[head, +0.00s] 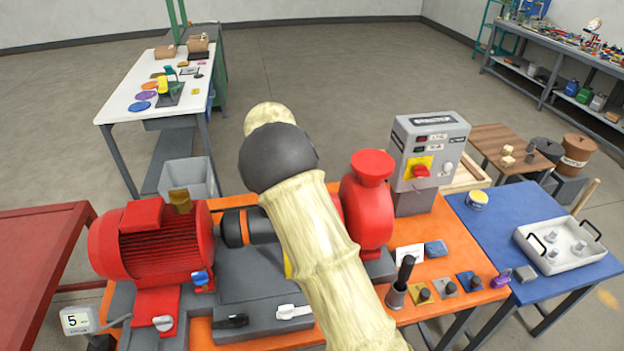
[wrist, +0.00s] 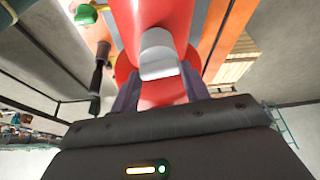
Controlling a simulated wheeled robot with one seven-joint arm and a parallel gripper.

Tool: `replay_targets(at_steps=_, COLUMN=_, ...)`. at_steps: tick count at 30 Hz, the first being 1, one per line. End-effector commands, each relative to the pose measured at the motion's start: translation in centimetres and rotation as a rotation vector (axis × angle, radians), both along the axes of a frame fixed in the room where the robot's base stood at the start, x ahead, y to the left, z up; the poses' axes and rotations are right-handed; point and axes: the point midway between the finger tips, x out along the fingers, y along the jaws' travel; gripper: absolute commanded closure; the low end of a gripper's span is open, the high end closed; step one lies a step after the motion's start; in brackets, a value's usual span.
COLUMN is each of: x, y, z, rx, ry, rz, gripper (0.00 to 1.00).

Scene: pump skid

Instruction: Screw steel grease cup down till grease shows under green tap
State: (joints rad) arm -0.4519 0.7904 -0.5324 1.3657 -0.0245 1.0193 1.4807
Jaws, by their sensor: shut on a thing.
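The steel grease cup (wrist: 158,54) is a smooth light-grey cylinder against the red pump body (wrist: 140,20) in the wrist view. My gripper (wrist: 160,84) has its two dark fingers on either side of the cup and is shut on it. A round green part (wrist: 86,14), which looks like the green tap, shows at the upper left of the wrist view. No grease is visible near it. In the head view my pale arm crosses in front of the red pump (head: 368,205) and hides the gripper and cup.
A red motor (head: 150,243) stands left of the pump on the orange skid table (head: 440,300). A grey control box (head: 430,150) stands behind. A dark-handled tool in a cup (head: 398,284) and several small blocks stand at the front right. A blue table (head: 520,220) adjoins on the right.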

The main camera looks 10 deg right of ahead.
Motion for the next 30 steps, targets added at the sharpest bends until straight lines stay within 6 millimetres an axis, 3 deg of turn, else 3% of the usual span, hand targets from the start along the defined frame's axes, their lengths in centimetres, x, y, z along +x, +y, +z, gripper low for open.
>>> replay_targets(at_steps=6, x=0.2, y=-0.2, z=0.2, rx=-0.002, ry=-0.009, rz=0.003, gripper=0.78)
replay_targets(at_steps=7, x=0.2, y=-0.1, z=0.2, rx=-0.003, ry=-0.008, rz=0.004, gripper=0.53)
replay_targets(at_steps=10, x=0.2, y=0.2, z=0.2, rx=-0.003, ry=-0.008, rz=0.009, gripper=0.33)
replay_targets(at_steps=22, x=0.1, y=0.7, z=0.5, rx=-0.001, ry=-0.005, rz=0.013, gripper=0.33)
replay_targets(at_steps=30, x=-0.1, y=2.2, z=4.0, rx=0.0, ry=-0.009, rz=0.013, gripper=0.33)
